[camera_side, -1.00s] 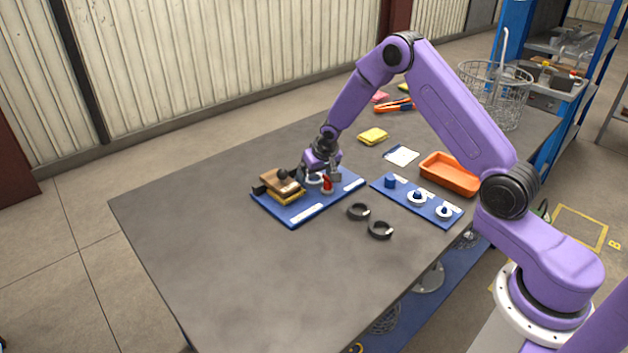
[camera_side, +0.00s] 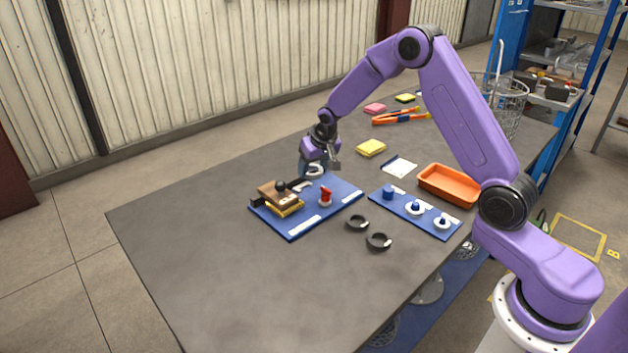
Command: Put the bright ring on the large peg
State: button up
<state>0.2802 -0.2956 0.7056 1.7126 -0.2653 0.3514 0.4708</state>
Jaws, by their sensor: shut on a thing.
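My gripper (camera_side: 320,168) is shut on the bright ring (camera_side: 313,171), a pale ring held tilted just above the back of the left blue board (camera_side: 340,197). The fingers cover part of the ring. The right blue board (camera_side: 432,218) carries a row of blue pegs. The large peg (camera_side: 388,192), the widest one, stands bare at its left end. Two smaller pegs beside it each have a pale ring around them, the middle ring (camera_side: 415,208) and the right ring (camera_side: 442,223).
A wooden block with a black knob (camera_side: 278,195) and a red piece (camera_side: 325,196) stand on the left board. Two dark rings (camera_side: 357,223) (camera_side: 378,241) lie in front. An orange tray (camera_side: 448,185), a white card (camera_side: 399,166) and a yellow pad (camera_side: 371,148) lie behind.

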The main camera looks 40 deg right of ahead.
notch_tip(320, 180, up, 2)
jog(key=m+h, duration=0.2)
jog(key=m, duration=0.2)
send_over(390, 191)
jog(key=w, duration=0.1)
jog(key=shift+w+a+f, duration=0.1)
jog(key=shift+a+f, duration=0.1)
jog(key=shift+f, duration=0.4)
jog(key=shift+w+a+f, duration=0.1)
jog(key=shift+a+f, duration=0.05)
jog(key=shift+f, duration=0.45)
jog(key=shift+s+d, duration=0.25)
jog(key=shift+s, duration=0.4)
jog(key=shift+s+f+m, duration=0.1)
jog(key=shift+f+m, duration=0.2)
jog(key=shift+f, duration=2.7)
jog(key=shift+f, duration=0.55)
jog(key=o, duration=0.9)
